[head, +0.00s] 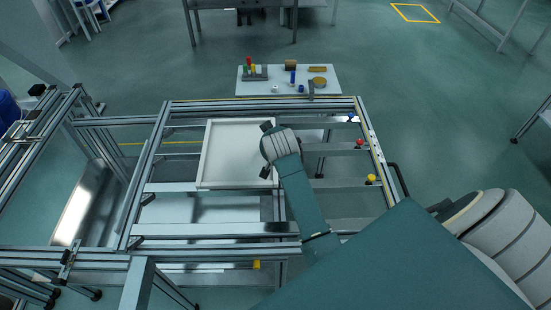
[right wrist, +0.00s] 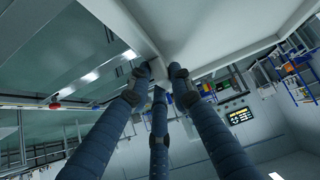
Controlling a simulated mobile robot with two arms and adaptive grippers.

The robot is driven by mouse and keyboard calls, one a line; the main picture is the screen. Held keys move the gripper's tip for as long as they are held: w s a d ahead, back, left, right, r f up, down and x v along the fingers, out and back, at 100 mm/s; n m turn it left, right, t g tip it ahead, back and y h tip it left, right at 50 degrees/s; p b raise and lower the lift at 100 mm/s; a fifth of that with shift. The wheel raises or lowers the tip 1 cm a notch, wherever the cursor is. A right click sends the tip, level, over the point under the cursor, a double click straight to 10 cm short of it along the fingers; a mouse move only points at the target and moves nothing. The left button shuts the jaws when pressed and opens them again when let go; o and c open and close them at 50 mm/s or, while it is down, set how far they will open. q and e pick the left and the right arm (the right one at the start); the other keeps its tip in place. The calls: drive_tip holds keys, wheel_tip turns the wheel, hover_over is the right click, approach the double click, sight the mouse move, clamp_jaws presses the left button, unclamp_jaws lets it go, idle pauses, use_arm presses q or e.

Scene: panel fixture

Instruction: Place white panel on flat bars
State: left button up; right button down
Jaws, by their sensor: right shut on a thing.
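The white panel (head: 228,150), a shallow square with a raised rim, lies over the left middle part of the metal frame in the head view. The flat bars (head: 345,185) run crosswise under and beside it; whether the panel touches them is unclear. My right gripper (head: 267,150) is at the panel's right edge, largely covered by its own wrist. In the right wrist view its three dark blue fingers (right wrist: 160,78) close on the rim of the panel (right wrist: 205,30), seen from below. My left gripper is not in view.
The aluminium frame (head: 145,185) surrounds the bars. Blue, red and yellow knobs (head: 370,179) sit along its right side. A low white table (head: 258,87) with small coloured parts stands beyond the frame. A yellow floor marking (head: 415,13) is farther back.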

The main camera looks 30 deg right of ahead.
wheel_tip(320, 180, down, 7)
idle(0.4)
drive_tip(key=shift+w, duration=0.1)
drive_tip(key=shift+f, duration=0.15)
drive_tip(key=c, duration=1.6)
unclamp_jaws()
drive_tip(key=shift+o, duration=0.2)
drive_tip(key=v, duration=1.2)
